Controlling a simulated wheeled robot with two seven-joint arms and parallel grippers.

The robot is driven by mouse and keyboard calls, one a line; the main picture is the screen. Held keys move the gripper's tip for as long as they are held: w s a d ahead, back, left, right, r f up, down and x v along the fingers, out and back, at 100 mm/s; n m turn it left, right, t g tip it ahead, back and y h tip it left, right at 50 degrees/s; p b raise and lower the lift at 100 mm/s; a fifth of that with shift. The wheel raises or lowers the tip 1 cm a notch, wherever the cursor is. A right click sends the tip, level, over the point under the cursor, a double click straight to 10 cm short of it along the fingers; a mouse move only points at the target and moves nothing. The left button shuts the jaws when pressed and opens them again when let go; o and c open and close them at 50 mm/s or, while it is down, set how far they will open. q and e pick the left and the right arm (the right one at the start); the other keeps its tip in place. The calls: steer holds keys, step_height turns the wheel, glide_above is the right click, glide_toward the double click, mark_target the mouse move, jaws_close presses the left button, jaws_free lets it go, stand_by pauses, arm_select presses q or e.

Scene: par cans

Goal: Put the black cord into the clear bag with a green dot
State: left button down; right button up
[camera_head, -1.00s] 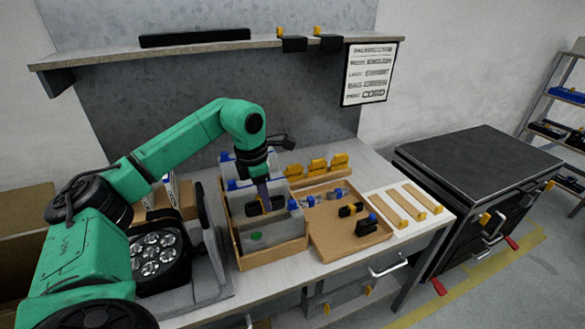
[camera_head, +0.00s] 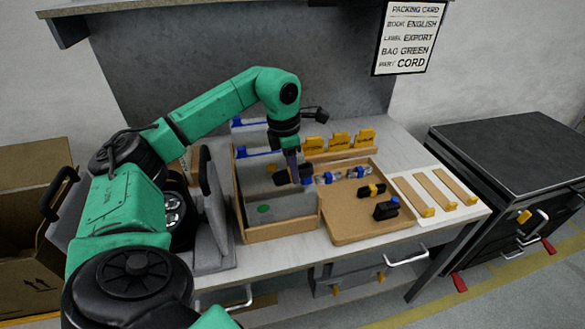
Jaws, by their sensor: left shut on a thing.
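My left gripper (camera_head: 292,178) is shut on a dark thing, apparently the black cord (camera_head: 280,177), held at the upper part of the grey bags in a cardboard box. The clear bag with a green dot (camera_head: 284,206) stands at the front of this box, its green dot on the front face toward the left. The cord is just behind and above that bag's front face; whether it is inside the bag's mouth I cannot tell. Blue clips show at the bag tops. My right gripper is not in view.
A cardboard tray (camera_head: 350,229) right of the box holds black parts with yellow or blue bits. Yellow-tagged holders (camera_head: 340,139) stand behind it. A white board with tan strips (camera_head: 435,188) lies at right. A packing card (camera_head: 408,38) hangs above, reading bag green, part cord.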

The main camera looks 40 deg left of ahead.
arm_select(q)
steer(key=shift+s+f, duration=0.2)
steer(key=shift+f, duration=0.4)
steer(key=c, duration=0.7)
jaws_free()
steer(key=shift+o, duration=1.3)
steer(key=shift+w, duration=0.25)
steer(key=shift+w+a+f, duration=0.1)
steer(key=shift+w+a, duration=0.1)
steer(key=shift+w, duration=0.1)
steer(key=shift+s, duration=0.1)
steer(key=c, duration=0.3)
steer(key=shift+s+d+r, duration=0.1)
steer(key=shift+s+r, duration=0.05)
steer(key=shift+r, duration=0.05)
steer(key=shift+c, duration=0.4)
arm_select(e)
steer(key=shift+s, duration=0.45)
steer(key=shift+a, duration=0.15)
